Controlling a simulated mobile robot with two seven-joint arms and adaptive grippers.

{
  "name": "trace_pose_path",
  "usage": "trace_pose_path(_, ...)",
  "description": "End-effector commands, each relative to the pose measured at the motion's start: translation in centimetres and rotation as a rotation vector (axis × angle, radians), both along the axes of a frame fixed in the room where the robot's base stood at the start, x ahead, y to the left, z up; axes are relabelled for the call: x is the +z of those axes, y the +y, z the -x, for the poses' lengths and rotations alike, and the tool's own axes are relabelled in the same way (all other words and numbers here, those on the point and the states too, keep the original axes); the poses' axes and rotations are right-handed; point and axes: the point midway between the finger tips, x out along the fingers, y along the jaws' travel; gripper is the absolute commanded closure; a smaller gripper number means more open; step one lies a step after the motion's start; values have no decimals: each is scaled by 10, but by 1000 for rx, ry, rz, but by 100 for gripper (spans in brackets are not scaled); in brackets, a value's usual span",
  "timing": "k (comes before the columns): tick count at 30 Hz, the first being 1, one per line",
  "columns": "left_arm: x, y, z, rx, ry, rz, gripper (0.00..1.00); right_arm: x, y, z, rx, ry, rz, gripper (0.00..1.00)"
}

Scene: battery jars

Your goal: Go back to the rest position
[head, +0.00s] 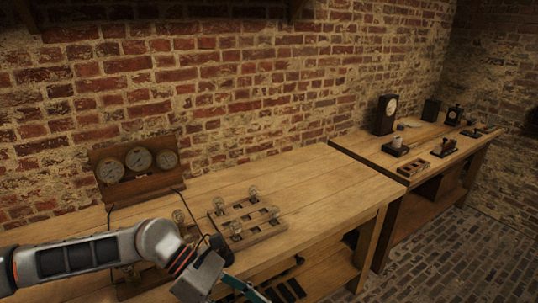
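My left arm comes in from the left, low over the near bench. My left gripper (248,290) is at the bottom of the frame, in front of the bench edge, with a teal part showing. Its fingers are partly cut off, so I cannot tell whether it is open or shut, or if it holds anything. My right gripper is not in view. A wooden rack (262,231) with several small glass pieces at its corners lies on the bench, just beyond my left gripper. No whole battery jar is clear to see.
The bench is clear to the right of the rack. A second bench (375,157) holds a clock (386,114) and several small devices. Brick floor (440,255) lies at right.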

Motion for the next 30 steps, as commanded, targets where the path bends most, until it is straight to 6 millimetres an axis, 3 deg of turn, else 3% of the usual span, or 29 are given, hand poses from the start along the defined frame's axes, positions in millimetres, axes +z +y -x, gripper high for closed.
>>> trace_pose_path(1, 5, -22, 11, 39, 75, 71, 48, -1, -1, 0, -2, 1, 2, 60)
trace_pose_path(3, 18, -49, 18, 106, 181, 167, 48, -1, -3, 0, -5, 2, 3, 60)
trace_pose_path(6, 39, -80, 22, 210, 345, 299, 48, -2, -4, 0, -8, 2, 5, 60)
trace_pose_path(10, 64, -104, 15, 360, 580, 459, 48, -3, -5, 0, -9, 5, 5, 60)
trace_pose_path(14, 80, -111, -4, 522, 834, 608, 48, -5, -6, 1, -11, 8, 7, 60)
trace_pose_path(19, 78, -95, -40, 750, 1190, 785, 48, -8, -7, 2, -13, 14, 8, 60)
trace_pose_path(23, 53, -65, -67, 937, 1472, 910, 48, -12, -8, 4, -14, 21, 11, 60)
trace_pose_path(26, 19, -34, -82, 1090, 1692, 1003, 48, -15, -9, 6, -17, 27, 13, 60)
trace_pose_path(30, -47, 19, -86, 1315, 1996, 1131, 48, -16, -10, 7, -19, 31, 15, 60)
